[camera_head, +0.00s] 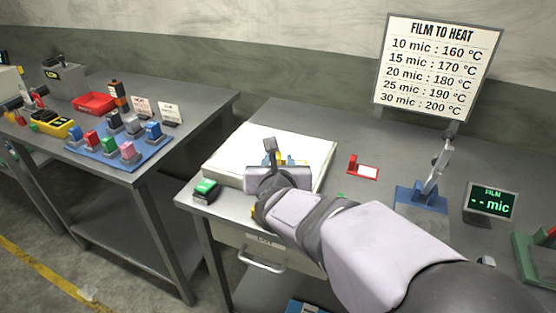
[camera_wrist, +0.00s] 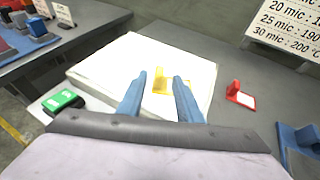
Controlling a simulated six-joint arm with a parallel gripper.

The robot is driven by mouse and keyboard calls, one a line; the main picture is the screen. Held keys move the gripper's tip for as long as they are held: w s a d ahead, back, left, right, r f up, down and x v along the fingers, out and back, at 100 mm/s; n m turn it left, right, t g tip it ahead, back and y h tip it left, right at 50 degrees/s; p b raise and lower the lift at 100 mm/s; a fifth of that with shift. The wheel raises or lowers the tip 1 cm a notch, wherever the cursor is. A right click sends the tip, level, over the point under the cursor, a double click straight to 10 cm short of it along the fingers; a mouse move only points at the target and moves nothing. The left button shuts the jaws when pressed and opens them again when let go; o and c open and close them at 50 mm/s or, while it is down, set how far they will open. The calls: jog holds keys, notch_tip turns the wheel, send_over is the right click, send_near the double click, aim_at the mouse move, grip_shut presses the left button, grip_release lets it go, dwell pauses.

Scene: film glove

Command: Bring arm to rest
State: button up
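My arm reaches from the lower right over the grey workbench (camera_head: 355,140) in the head view. My gripper (camera_head: 271,155) is over a white slab (camera_head: 231,150) on that bench. In the wrist view its two blue fingers (camera_wrist: 160,77) are apart, with clear space between the tips. A small yellow piece (camera_wrist: 161,86) with an upright tab lies on the white slab (camera_wrist: 120,60), beyond and between the fingers. In the head view the yellow piece (camera_head: 301,161) is partly hidden by my gripper. I cannot tell how high the fingers are above it.
A red piece (camera_head: 362,168) lies right of the slab, and a green one (camera_head: 205,190) left of it. A blue-based stand (camera_head: 421,199), a film display (camera_head: 491,204) and a temperature sign (camera_head: 437,66) stand right. The left bench holds a blue tray (camera_head: 92,156) with coloured blocks.

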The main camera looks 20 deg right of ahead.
jog(key=shift+a, duration=0.1)
